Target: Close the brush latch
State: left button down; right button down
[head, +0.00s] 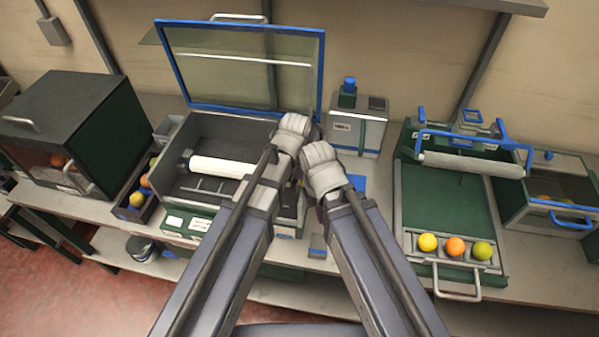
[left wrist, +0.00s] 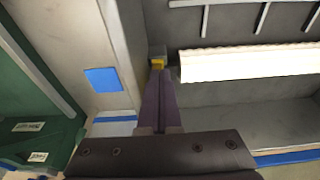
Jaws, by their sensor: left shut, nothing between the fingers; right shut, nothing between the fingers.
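The open washing unit (head: 190,125) stands at the centre left with its blue-framed lid (head: 240,75) raised. A white roller brush (head: 222,167) lies across its inside; it also shows in the left wrist view (left wrist: 250,62). At the brush's near end is a small grey block with a yellow piece (left wrist: 157,63), which looks like the latch. My left gripper (left wrist: 160,78) is shut and empty, its tips right at the yellow piece; contact is unclear. In the head view my left gripper (head: 293,125) hides that end. My right gripper (head: 319,153) is shut and empty beside it.
A dark green cabinet (head: 75,120) and a narrow fruit bin (head: 137,212) stand on the left. A grey box with a blue-capped bottle (head: 347,95) is behind my grippers. On the right is a green tray (head: 447,205) with fruit at its front and a roller above.

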pick_arm(q)
jog(key=shift+r, duration=0.15)
jog(key=shift+r+p, duration=0.65)
jog(key=shift+p, duration=0.15)
pick_arm(e)
jog(key=shift+r, duration=0.8)
